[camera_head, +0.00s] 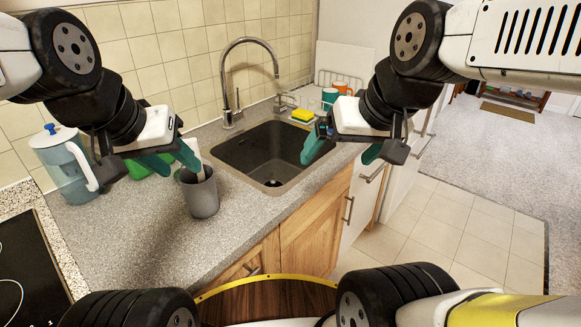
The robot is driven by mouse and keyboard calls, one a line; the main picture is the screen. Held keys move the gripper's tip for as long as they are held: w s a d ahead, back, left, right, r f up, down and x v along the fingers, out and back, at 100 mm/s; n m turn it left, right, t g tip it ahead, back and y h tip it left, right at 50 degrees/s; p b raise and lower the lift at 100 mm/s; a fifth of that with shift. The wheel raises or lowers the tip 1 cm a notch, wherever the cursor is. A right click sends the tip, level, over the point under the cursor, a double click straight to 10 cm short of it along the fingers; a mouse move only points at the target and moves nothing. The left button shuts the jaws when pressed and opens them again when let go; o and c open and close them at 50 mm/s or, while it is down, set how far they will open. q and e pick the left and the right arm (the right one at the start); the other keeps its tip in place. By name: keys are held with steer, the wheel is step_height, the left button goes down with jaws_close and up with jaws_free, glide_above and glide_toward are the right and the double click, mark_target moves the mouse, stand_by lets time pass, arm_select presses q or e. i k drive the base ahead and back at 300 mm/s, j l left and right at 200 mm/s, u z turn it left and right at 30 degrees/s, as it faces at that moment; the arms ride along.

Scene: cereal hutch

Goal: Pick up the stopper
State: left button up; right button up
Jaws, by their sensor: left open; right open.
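My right gripper (345,150) is open and empty over the right front side of the sink. Its fingers and body hide part of the sink's right end.
A pale handle stands in the cup. A blue-lidded pitcher (68,172) stands at the left, near the dark hob (25,265). The faucet (228,90), yellow sponge (303,115) and mugs (330,97) are behind the sink. The front counter is mostly clear.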

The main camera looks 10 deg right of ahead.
mark_target(272, 183)
steer(key=i+l+u, duration=0.2)
steer(key=l+u, duration=0.15)
steer(key=i+l+u, duration=0.15)
steer(key=l+u, duration=0.2)
steer(key=l, duration=0.15)
steer(key=i+l+u, duration=0.1)
steer(key=l+u, duration=0.6)
steer(key=l, duration=0.25)
